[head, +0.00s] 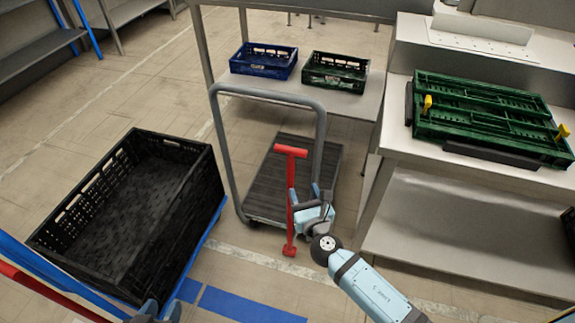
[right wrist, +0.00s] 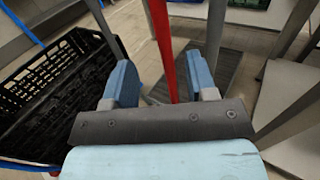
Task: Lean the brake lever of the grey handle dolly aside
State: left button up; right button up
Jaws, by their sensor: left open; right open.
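The grey handle dolly has a dark deck (head: 268,180) and a grey tube handle (head: 222,150). Its red brake lever (head: 290,170) has a T-shaped top and stands nearly upright beside the deck. My right gripper (head: 304,194) is open at the lever's middle. In the right wrist view the red lever (right wrist: 164,45) runs between the two blue fingers of the gripper (right wrist: 163,82), with space on both sides. My left gripper (head: 162,310) is open and empty at the bottom edge, in front of the black crate.
A large empty black crate (head: 190,205) stands on a blue-framed dolly at left, with a red bar (head: 50,293) near it. A blue crate (head: 263,62) and a dark green crate (head: 335,72) sit on the back table. Folded green crates (head: 490,115) lie on the right bench.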

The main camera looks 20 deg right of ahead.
aim_at(292, 166)
jog(key=w, duration=0.9)
jog(key=shift+w+f+b, duration=0.25)
jog(key=shift+b, duration=0.15)
jog(key=w, duration=0.3)
jog(key=shift+w+b, duration=0.25)
jog(key=shift+b, duration=0.05)
jog(key=shift+w, duration=0.5)
pick_arm(q)
jog(key=shift+w+d+r+t+h, duration=0.15)
jog(key=shift+w+d+r+t, duration=0.2)
jog(key=shift+r, duration=0.15)
jog(key=shift+w+d+r+t+h, duration=0.2)
jog(key=shift+w+r+t, duration=0.15)
jog(key=shift+r, duration=0.15)
pick_arm(e)
grip_shut()
pick_arm(q)
jog(key=shift+s+f, duration=0.15)
jog(key=shift+f, duration=0.05)
pick_arm(e)
jog(key=shift+r, duration=0.1)
